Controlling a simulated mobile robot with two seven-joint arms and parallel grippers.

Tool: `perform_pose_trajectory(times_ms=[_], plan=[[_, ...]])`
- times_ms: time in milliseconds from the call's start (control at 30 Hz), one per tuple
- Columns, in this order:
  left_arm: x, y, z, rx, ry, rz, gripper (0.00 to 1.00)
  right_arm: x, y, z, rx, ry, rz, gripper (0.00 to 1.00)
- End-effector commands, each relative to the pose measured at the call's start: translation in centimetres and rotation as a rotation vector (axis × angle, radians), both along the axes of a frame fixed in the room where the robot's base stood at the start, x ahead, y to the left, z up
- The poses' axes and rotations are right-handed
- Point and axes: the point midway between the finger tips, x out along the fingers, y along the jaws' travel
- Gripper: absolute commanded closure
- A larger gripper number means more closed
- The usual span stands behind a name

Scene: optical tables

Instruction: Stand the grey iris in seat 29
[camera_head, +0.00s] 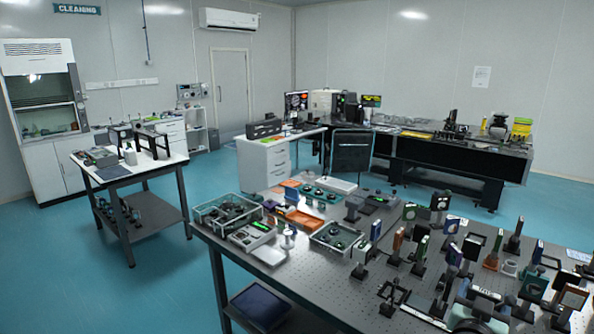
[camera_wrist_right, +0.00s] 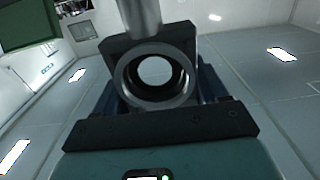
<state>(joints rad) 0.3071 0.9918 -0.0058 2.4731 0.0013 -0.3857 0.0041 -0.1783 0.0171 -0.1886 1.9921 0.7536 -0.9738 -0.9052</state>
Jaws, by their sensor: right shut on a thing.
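The grey iris (camera_wrist_right: 127,88) is a round ring with a bright central opening, in the right wrist view. A grey post (camera_wrist_right: 140,16) and a dark block show directly above it in that picture. My right gripper (camera_wrist_right: 158,84) is shut on this part, its fingers partly hidden behind the ring. In the head view the right gripper (camera_head: 478,312) seems to be the teal and dark shape low at the right, over the crowded optical table (camera_head: 330,285); the iris is not clear there. Seat 29 cannot be made out. My left gripper is not in view.
Many upright posts and mounted optics crowd the table's right half. Clear trays (camera_head: 228,211), an orange tray (camera_head: 300,220) and small devices fill its left part. A bare strip of tabletop runs along the front left edge. A white-topped table (camera_head: 130,178) stands apart at the left.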

Motion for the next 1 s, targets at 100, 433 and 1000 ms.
perform_pose_trajectory(times_ms=[100,433,1000], plan=[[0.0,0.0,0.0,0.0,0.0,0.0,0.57,0.0,0.0,0.2,-0.001,-0.004,0.0,1.0],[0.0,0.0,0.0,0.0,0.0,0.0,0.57,1.3,2.0,-3.6,-0.003,0.003,0.037,1.0],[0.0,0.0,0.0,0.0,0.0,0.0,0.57,2.6,11.3,-17.2,0.001,0.008,0.323,1.0]])
